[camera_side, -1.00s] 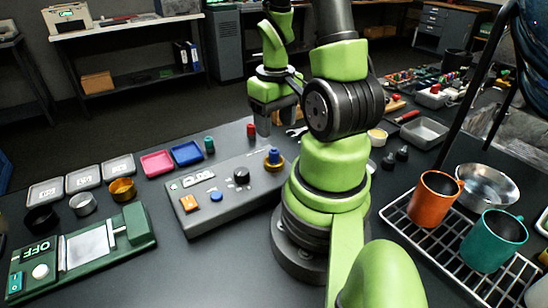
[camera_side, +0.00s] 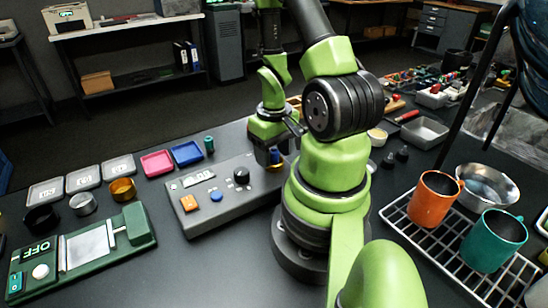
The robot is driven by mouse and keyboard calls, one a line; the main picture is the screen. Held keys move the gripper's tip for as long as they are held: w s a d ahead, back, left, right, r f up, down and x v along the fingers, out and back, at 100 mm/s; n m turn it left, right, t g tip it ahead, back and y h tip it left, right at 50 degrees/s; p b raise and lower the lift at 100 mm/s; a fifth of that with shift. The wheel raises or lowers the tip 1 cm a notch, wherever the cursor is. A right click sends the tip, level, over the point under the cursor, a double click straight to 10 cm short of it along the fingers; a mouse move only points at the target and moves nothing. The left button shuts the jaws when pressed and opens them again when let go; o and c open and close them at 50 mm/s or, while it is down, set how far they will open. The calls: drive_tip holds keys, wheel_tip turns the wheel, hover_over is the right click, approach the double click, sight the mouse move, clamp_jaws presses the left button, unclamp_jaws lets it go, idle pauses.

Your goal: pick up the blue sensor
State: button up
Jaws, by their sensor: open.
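The blue sensor (camera_side: 275,157) stands at the right end of the grey control box (camera_side: 222,207), with a brass-coloured base under it. My gripper (camera_side: 268,160) is down at the sensor, pointing downward. Its jaws are open, and a finger covers part of the sensor. I cannot tell whether the fingers touch it.
A teal cylinder (camera_side: 209,145) stands behind the box, near blue (camera_side: 187,153) and pink (camera_side: 157,163) trays. A green device marked OFF (camera_side: 130,229) lies at left. A wire rack (camera_side: 455,250) with orange (camera_side: 433,200) and teal (camera_side: 490,243) mugs is at right.

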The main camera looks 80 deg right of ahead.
clamp_jaws()
